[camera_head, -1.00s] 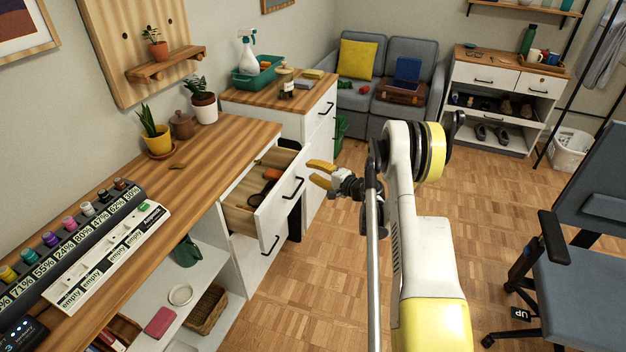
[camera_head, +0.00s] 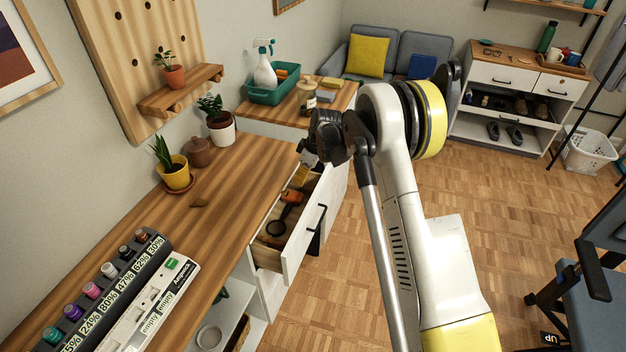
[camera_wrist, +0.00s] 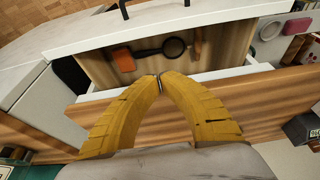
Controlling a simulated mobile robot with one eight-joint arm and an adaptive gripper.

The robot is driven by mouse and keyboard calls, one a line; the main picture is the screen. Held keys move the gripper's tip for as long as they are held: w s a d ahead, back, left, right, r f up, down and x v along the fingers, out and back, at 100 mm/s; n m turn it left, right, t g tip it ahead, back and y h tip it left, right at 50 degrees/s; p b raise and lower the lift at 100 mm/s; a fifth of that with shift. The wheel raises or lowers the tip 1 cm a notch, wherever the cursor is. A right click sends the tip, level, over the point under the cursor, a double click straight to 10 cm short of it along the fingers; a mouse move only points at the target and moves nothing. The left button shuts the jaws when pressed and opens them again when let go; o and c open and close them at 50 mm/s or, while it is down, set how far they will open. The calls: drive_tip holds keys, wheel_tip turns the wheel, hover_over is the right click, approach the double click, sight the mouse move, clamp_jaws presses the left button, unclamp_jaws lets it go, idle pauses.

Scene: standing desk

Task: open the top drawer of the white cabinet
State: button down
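The white cabinet (camera_head: 272,298) stands under the wooden top at centre left. Its top drawer (camera_head: 312,228) is pulled out, with a black handle (camera_head: 318,218) on its white front. An orange item, a black magnifying glass (camera_wrist: 165,48) and a brown wooden item (camera_wrist: 197,42) lie inside. My gripper (camera_wrist: 160,78) points down at the drawer's back part, behind its front panel; its yellow fingertips meet, with nothing visible between them. In the head view my wrist partly hides the gripper and the drawer's far end. Contact with the drawer cannot be told.
Potted plants (camera_head: 175,173) and a brown jar (camera_head: 199,152) stand on the wooden top. A second cabinet behind carries a green bin (camera_head: 268,90) with a spray bottle. A blue chair (camera_head: 590,275) is at right. The parquet floor (camera_head: 335,310) before the drawer is clear.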

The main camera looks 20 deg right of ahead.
wheel_tip(320, 180, down, 9)
drive_tip(key=s+b, duration=0.1)
drive_tip(key=b, duration=0.4)
drive_tip(key=shift+d+f, duration=0.15)
drive_tip(key=shift+d, duration=0.15)
drive_tip(key=shift+d, duration=0.1)
